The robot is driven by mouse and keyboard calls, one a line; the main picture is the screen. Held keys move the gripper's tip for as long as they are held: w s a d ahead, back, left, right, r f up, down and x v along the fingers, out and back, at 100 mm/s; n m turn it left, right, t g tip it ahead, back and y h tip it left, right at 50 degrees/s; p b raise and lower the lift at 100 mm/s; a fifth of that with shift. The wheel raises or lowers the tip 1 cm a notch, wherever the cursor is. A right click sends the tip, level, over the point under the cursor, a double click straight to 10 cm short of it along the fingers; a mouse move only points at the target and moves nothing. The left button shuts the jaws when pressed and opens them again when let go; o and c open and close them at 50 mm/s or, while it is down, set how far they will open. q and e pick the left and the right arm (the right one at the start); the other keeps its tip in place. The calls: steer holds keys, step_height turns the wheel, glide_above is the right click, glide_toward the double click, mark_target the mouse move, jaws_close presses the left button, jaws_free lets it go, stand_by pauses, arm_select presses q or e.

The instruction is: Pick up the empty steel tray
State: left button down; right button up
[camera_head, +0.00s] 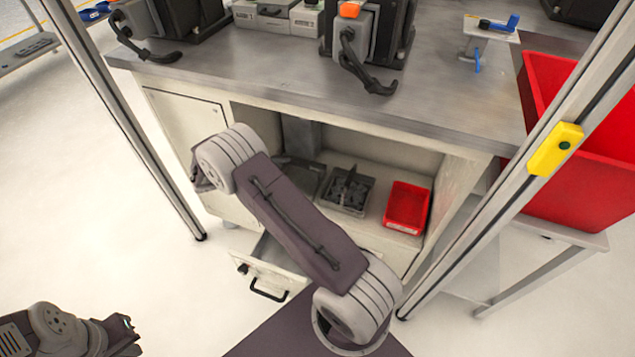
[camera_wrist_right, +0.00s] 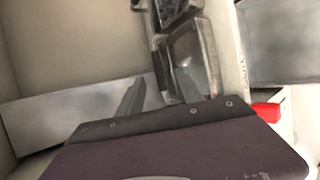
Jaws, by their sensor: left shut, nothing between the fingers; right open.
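The empty steel tray (camera_head: 306,179) is a grey, shallow tray on the cabinet's inner shelf, partly hidden behind my right arm in the head view. In the right wrist view the tray (camera_wrist_right: 196,48) lies just beyond the fingertips, its near end partly covered by a finger. My right gripper (camera_wrist_right: 160,88) is open, with one finger over the tray and one left of it; I cannot tell whether it touches. The head view hides this gripper behind its arm. My left gripper (camera_head: 128,327) is shut and empty at the lower left, far from the cabinet.
A tray with dark parts (camera_head: 347,189) and a red bin (camera_head: 407,207) stand on the same shelf. Below, a drawer (camera_head: 268,270) is pulled out. The worktop (camera_head: 300,75) overhangs the opening. A large red crate (camera_head: 585,190) stands at right, behind a metal post (camera_head: 480,215).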

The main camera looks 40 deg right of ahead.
mark_target(299, 166)
steer(key=b+x, duration=0.5)
steer(key=x, duration=0.4)
steer(key=shift+w+d, duration=0.1)
steer(key=shift+d, duration=0.15)
steer(key=shift+r, duration=0.1)
jaws_close()
stand_by(1.2)
